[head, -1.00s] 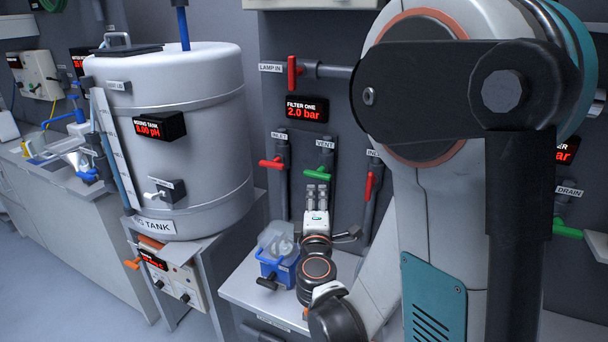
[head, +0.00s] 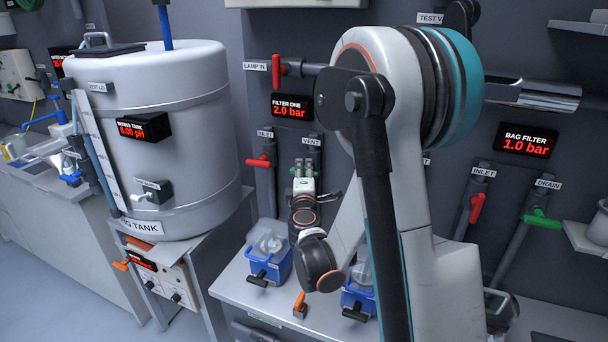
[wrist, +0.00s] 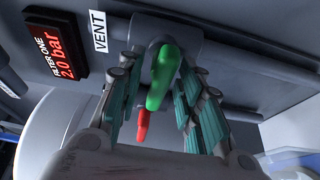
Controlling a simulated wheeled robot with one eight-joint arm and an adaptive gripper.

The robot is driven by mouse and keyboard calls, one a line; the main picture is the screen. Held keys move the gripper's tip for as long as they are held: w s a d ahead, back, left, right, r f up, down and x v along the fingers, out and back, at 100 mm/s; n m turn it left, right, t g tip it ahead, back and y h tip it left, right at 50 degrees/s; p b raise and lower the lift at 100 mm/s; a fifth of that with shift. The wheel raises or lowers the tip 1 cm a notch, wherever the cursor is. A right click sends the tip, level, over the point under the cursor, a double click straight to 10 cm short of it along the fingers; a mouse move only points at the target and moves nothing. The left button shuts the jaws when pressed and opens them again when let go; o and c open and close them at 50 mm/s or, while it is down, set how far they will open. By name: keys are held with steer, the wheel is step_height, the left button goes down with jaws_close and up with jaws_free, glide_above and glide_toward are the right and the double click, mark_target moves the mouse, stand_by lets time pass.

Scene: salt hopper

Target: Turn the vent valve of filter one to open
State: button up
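The green vent valve handle of filter one (wrist: 162,78) stands between my gripper's fingers in the wrist view, below the VENT label (wrist: 99,31). My gripper (wrist: 160,88) is open, with a finger on each side of the handle and visible gaps to it. In the head view my gripper (head: 304,168) is at the vent pipe under the VENT label (head: 311,142) and hides most of the handle. The filter one display (head: 291,107) reads 2.0 bar.
The red inlet handle (head: 258,161) sits left of the vent; it also shows beyond the green handle in the wrist view (wrist: 143,126). A red lamp-in handle (head: 279,66) is above. Blue containers (head: 270,265) stand on the bench below. The mixing tank (head: 165,90) is at left.

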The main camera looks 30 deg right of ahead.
jaws_close()
stand_by(0.4)
steer(key=n+g+p, duration=0.1)
steer(key=n, duration=0.2)
steer(key=shift+g, duration=0.4)
steer(key=n+g+p, duration=0.1)
steer(key=n, duration=0.2)
steer(key=shift+n+g, duration=0.4)
steer(key=n+g+p, duration=0.1)
steer(key=n, duration=0.2)
steer(key=shift+g+h, duration=0.3)
steer(key=shift+g, duration=0.1)
steer(key=shift+n+g+h, duration=0.6)
steer(key=shift+n+g, duration=0.3)
steer(key=shift+n, duration=0.7)
